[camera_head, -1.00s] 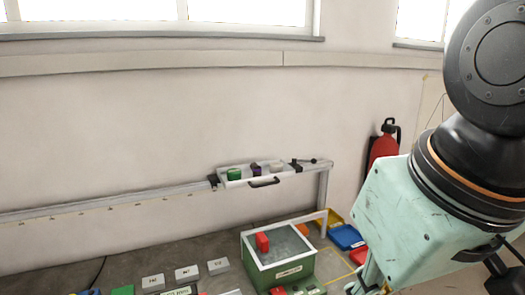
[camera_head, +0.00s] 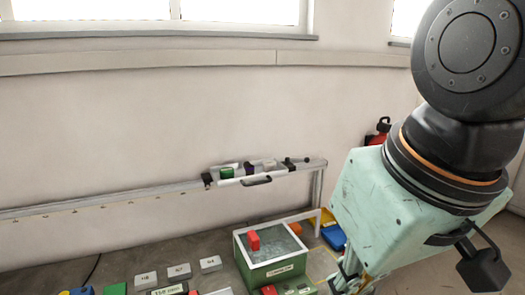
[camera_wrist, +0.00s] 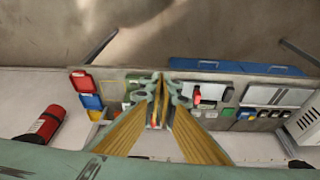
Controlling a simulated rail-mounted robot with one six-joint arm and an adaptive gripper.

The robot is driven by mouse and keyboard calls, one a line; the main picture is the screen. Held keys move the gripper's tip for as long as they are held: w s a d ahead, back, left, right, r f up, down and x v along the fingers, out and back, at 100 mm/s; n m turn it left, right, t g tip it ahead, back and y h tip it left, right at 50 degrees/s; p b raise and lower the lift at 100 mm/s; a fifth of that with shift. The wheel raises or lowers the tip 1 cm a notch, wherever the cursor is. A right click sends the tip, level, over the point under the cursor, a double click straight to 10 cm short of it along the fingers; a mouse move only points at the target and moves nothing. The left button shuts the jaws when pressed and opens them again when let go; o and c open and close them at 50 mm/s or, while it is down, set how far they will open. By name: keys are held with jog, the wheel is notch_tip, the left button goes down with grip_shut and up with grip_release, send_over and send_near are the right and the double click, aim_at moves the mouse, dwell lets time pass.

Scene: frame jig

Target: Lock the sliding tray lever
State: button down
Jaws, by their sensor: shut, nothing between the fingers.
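The sliding tray (camera_head: 229,183) is pale and sits on the wall rail in the head view, with a black handle on its front. A dark lever (camera_head: 296,161) with a small knob is at the tray's right end; its exact angle is too small to tell. My gripper (camera_head: 348,283) is low at the right, below and to the right of the tray, partly cut off by the frame edge. In the wrist view my gripper (camera_wrist: 160,82) is shut and empty. I cannot pick out the lever in the wrist view.
A green box (camera_head: 270,272) with a red block (camera_head: 253,240) stands on the bench below the tray. Blue and yellow bins are beside it. A fire extinguisher (camera_wrist: 42,127) is at the left of the wrist view. The wall above the rail is clear.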

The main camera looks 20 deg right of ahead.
jog(key=w+d+r+m+g+p, duration=0.1)
jog(key=w+d+r+p, duration=0.15)
jog(key=w+r, duration=0.65)
jog(key=w+d+r+g+p, duration=0.1)
jog(key=w+r+p, duration=0.3)
jog(key=w, duration=0.9)
jog(key=w+d+r+m+p, duration=0.1)
jog(key=w+d+r, duration=0.1)
jog(key=w+r, duration=0.75)
jog(key=w+d+m+g+p, duration=0.1)
jog(key=w+d+p, duration=0.25)
jog(key=w, duration=0.75)
jog(key=w+d+g+p, duration=0.15)
jog(key=w+d, duration=0.35)
jog(key=w, duration=0.7)
jog(key=w+d+f+m+p, duration=0.2)
jog(key=w+d+f+p, duration=0.65)
jog(key=w, duration=0.65)
jog(key=w+d+f+g+y+p, duration=0.1)
jog(key=w+d+f, duration=0.1)
jog(key=d+f, duration=0.5)
jog(key=shift+w+d+f+m+g, duration=0.25)
jog(key=shift+f+m+g, duration=0.1)
jog(key=shift+f, duration=1.45)
jog(key=shift+f, duration=0.25)
